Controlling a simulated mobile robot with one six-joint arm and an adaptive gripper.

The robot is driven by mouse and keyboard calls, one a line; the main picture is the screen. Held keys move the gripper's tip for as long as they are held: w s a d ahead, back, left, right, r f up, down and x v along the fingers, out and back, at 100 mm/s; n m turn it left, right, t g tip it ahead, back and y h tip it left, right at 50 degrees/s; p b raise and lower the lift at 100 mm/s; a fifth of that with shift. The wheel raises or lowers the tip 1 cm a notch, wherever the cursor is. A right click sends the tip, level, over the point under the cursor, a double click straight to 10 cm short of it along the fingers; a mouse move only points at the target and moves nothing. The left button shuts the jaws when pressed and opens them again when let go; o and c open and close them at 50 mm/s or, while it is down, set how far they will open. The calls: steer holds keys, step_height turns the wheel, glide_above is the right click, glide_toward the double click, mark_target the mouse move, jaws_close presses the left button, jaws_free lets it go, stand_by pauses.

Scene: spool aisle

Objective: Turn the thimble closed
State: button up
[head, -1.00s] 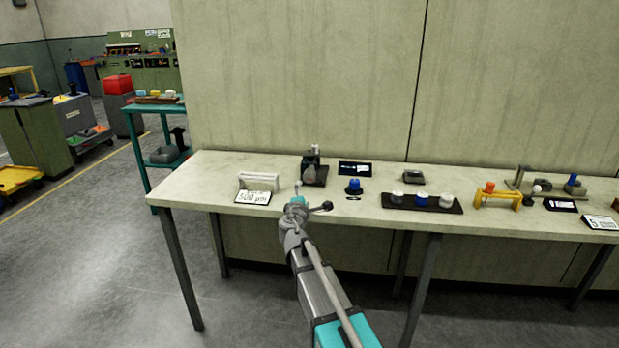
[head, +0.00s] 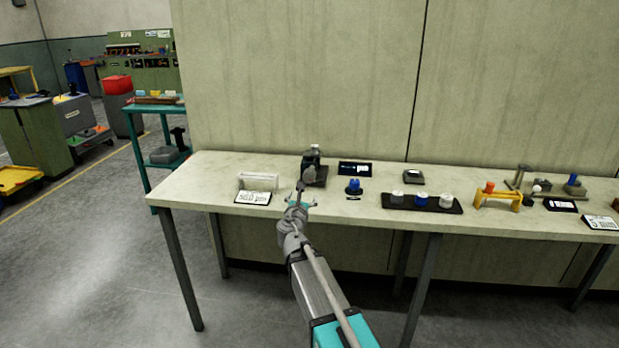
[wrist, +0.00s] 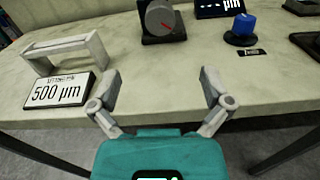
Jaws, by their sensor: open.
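A grey round thimble (wrist: 160,18) with a red line on its face sits on a dark stand (wrist: 164,38) at the top of the wrist view, cut off by the frame edge. In the head view the same stand (head: 316,178) is near the back of the bench, partly behind my gripper. My gripper (wrist: 160,80) is open and empty, its two fingers spread. The thimble lies beyond the fingertips, roughly centred between them, with bare bench in the gap. In the head view my gripper (head: 304,197) is over the bench's front edge.
A white card reading 500 µm (wrist: 60,92) and a pale bracket (wrist: 93,45) are at left. A blue knob (wrist: 243,24) on a dark base is at right, beside a dark display (head: 355,169). A tray of cylinders (head: 452,209) stands further right. The bench (head: 212,168) is clear before the thimble.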

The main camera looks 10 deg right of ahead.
mark_target(309, 178)
stand_by(0.4)
steer(key=x, duration=1.4)
steer(key=shift+s, duration=0.1)
steer(key=c, duration=1.1)
steer(key=shift+m, duration=2.4)
steer(key=shift+c, duration=0.2)
steer(key=o, duration=1.1)
steer(key=shift+o, duration=0.2)
